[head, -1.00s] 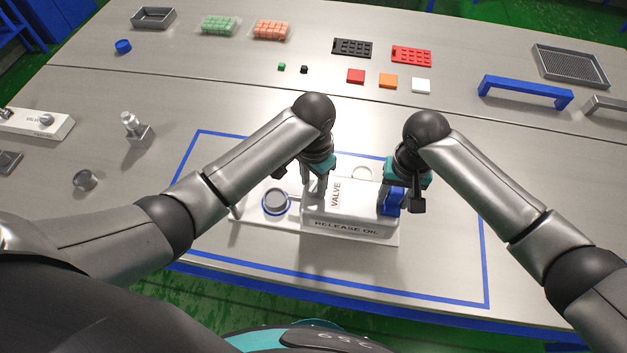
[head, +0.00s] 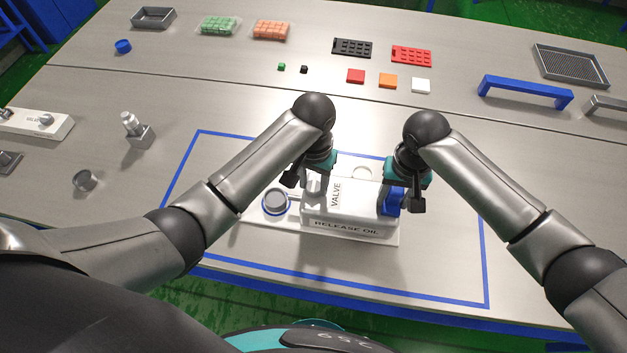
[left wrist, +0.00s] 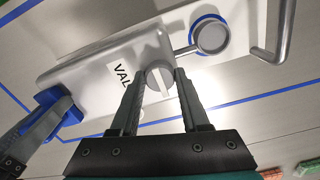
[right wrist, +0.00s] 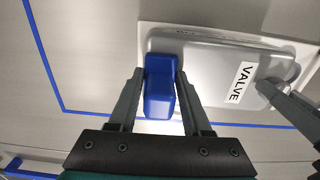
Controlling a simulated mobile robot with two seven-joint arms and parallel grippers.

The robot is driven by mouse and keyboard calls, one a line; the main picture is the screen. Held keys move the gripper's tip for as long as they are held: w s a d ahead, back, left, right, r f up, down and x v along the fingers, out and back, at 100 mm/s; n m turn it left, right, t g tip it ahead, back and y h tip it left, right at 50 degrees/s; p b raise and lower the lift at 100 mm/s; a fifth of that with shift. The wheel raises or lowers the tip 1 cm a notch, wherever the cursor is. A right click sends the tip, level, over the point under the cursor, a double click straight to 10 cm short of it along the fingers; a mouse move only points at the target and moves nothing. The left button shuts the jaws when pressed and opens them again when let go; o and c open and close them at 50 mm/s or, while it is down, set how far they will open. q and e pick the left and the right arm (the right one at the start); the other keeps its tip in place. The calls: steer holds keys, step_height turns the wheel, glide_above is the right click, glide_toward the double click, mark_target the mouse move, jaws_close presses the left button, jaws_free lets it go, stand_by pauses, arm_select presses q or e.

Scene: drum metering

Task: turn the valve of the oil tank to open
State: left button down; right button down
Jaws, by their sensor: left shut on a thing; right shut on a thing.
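The oil tank (head: 355,207) is a pale box on a white base, marked VALVE and RELEASE OIL. Its round grey valve knob (left wrist: 158,82) has a raised bar and sits beside the VALVE label. My left gripper (left wrist: 158,74) is shut on this knob, one finger on each side; it also shows in the head view (head: 312,184), where it mostly hides the knob. A blue block-like part (right wrist: 160,88) is at the tank's other end. My right gripper (right wrist: 158,76) is shut on it and shows in the head view (head: 396,196).
A round grey cup with a blue ring (head: 276,202) stands on the base left of the tank. A blue outline (head: 487,260) on the table surrounds the tank. A metal fitting (head: 138,132) and a grey ring (head: 84,181) stand to the left. Several small parts lie farther back.

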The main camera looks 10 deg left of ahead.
mark_target(313, 185)
arm_select(q)
steer(key=shift+r, duration=0.1)
steer(key=shift+c, duration=1.9)
jaws_free()
step_height(313, 185, up, 12)
arm_select(e)
steer(key=shift+c, duration=1.3)
jaws_free()
steer(key=shift+r, duration=0.1)
